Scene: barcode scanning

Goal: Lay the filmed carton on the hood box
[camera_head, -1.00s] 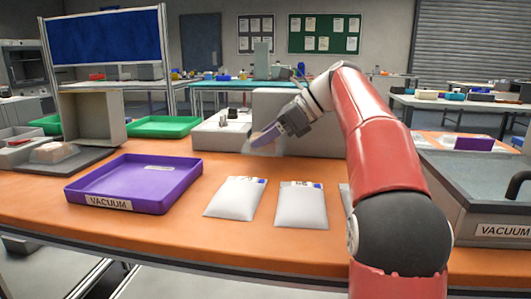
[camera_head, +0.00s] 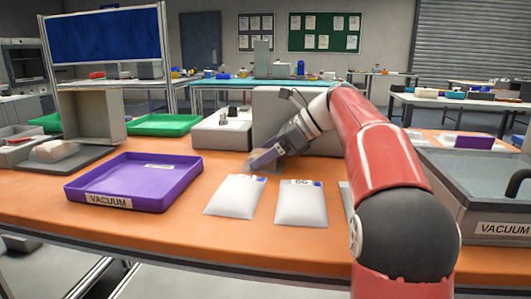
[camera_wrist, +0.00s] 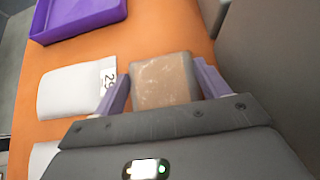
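The filmed carton (camera_wrist: 164,79) is a brown box under clear, shiny film. It also shows in the head view (camera_head: 256,162), low over the orange table or on it; I cannot tell whether it touches. My gripper (camera_wrist: 166,86) has its two purple fingers at opposite sides of the carton and is shut on it. In the head view my gripper (camera_head: 266,158) points down and left, in front of the large grey box. No readable label names a hood box. An open-fronted grey box (camera_head: 92,113) stands at the left and a large grey box (camera_head: 318,140) stands behind my gripper.
A purple VACUUM tray (camera_head: 150,196) lies left of white labelled pouches (camera_head: 235,197) on the orange table (camera_head: 50,211). A grey VACUUM box (camera_head: 500,200) with a black handle stands right. A grey platform (camera_head: 85,158) with a wrapped item and a green tray (camera_head: 165,126) are at left.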

